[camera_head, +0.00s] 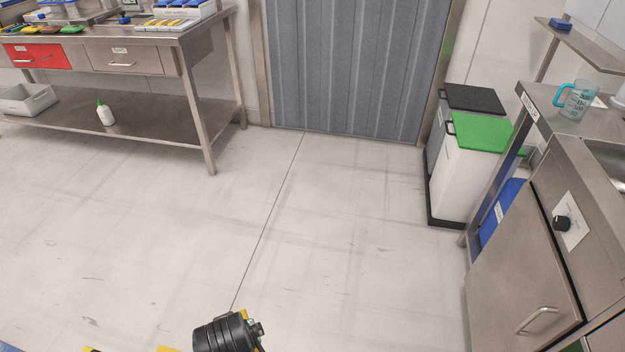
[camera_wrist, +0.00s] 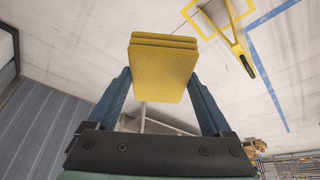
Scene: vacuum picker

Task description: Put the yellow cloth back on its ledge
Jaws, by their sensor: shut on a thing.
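The yellow cloth (camera_wrist: 162,75) is a folded, layered pad. In the wrist view my gripper (camera_wrist: 160,90) is shut on it, with one blue finger on each side, and the cloth extends past the fingertips. The floor shows far behind it. In the head view only a dark part of my arm shows at the bottom edge; the cloth cannot be made out there. A narrow steel ledge (camera_head: 590,46) is on the wall at the upper right, with a small blue item (camera_head: 561,24) on it. I cannot tell whether it is the cloth's ledge.
A steel workbench (camera_head: 110,38) stands at the upper left. Bins with a green lid (camera_head: 480,132) and a black lid (camera_head: 473,98) stand right of the strip curtain (camera_head: 350,60). A steel counter (camera_head: 530,260) with a measuring jug (camera_head: 576,100) is at right. The middle floor is clear.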

